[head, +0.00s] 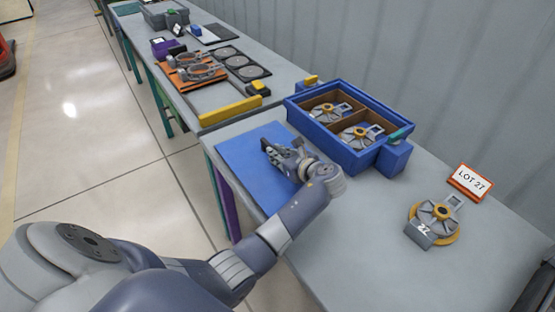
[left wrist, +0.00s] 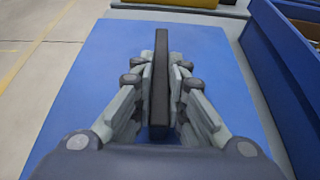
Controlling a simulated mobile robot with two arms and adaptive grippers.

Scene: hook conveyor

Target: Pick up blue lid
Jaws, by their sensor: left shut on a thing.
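The blue lid (head: 240,150) is a flat blue panel at the left end of the near table, left of the blue crate. It also fills much of the left wrist view (left wrist: 95,75). My left gripper (head: 272,152) is over the lid. In the left wrist view, its fingers (left wrist: 161,75) are shut on the lid's dark upright handle (left wrist: 161,45), one on each side. The lid looks flat on or close to the tabletop; I cannot tell whether it touches. The handle's lower near end is partly hidden. My right gripper is not in view.
The open blue crate (head: 372,165) holds metal hook parts in brown compartments, right of the lid. A yellow bar (head: 230,110) lies behind the lid. A hook part (head: 440,215) and a LOT 27 sign (head: 470,183) stand at right.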

